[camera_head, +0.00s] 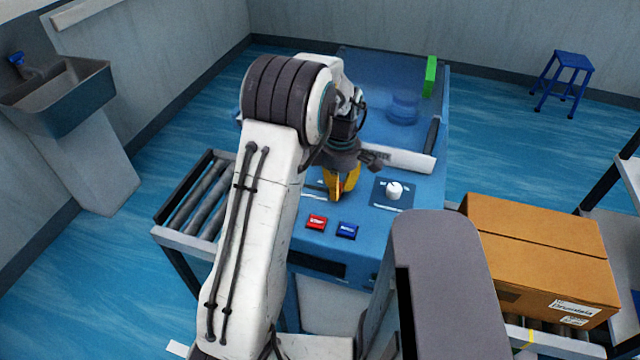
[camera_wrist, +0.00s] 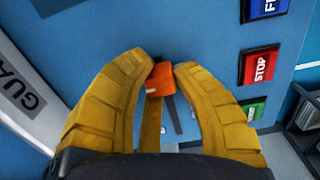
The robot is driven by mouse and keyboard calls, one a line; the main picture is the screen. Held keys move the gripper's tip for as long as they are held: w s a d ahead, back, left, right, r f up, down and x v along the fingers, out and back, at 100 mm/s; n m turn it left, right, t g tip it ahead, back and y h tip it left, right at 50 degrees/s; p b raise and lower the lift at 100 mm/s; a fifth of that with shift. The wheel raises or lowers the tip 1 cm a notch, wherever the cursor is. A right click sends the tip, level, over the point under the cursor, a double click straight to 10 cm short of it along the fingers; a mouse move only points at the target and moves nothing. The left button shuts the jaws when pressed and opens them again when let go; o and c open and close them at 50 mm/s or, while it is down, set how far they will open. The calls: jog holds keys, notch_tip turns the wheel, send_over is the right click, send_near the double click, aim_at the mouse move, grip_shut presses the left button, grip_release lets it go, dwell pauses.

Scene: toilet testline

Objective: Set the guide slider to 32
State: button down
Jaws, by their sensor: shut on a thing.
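My gripper (camera_head: 342,188) has yellow fingers and is low over the blue machine panel (camera_head: 300,252). In the wrist view my gripper (camera_wrist: 163,68) is shut on an orange slider knob (camera_wrist: 160,80), which sits between the fingertips. The dark slider slot (camera_wrist: 173,115) runs on below the knob, partly between the fingers. The scale numbers cannot be read, so the slider's value cannot be told. In the head view my arm and fingers hide most of the slider.
A red button (camera_head: 316,222) and a blue button (camera_head: 347,230) sit in front of my gripper. A white dial (camera_head: 394,190) is to the right. A white guard bar (camera_head: 400,160) stands behind. A cardboard box (camera_head: 540,255) is at right, and rollers (camera_head: 203,195) at left.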

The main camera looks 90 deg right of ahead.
aim_at(340, 185)
jog(key=shift+s, duration=0.15)
jog(key=c, duration=1)
grip_release()
jog(key=shift+s, duration=0.15)
notch_tip(340, 185, up, 12)
dwell(0.5)
